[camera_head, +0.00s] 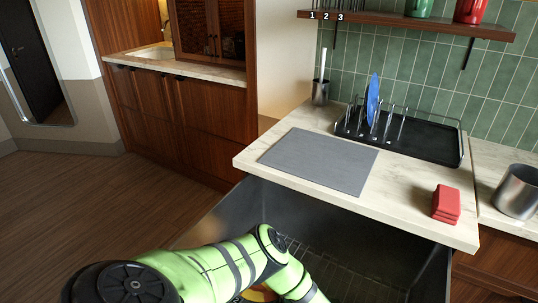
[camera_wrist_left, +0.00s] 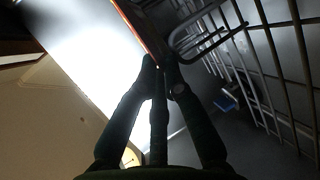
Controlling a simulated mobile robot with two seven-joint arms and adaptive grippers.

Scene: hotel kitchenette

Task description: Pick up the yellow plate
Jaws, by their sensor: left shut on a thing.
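In the head view my left arm reaches down into an open metal compartment (camera_head: 345,225) with a wire rack at its bottom. A small piece of a yellow plate (camera_head: 258,295) shows below the arm at the bottom edge; the arm hides most of it. In the left wrist view my left gripper (camera_wrist_left: 160,68) is shut on the rim of a thin plate seen nearly edge-on, with an orange-yellow edge line (camera_wrist_left: 138,30). The plate is beside the wire rack (camera_wrist_left: 270,60). My left gripper is hidden in the head view, and my right gripper is not in view.
Above the compartment, the counter holds a grey mat (camera_head: 318,160), a red sponge stack (camera_head: 446,204) and a black drying rack (camera_head: 420,138) with a blue plate (camera_head: 373,100). A metal pot (camera_head: 517,190) stands at the right. The floor at left is clear.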

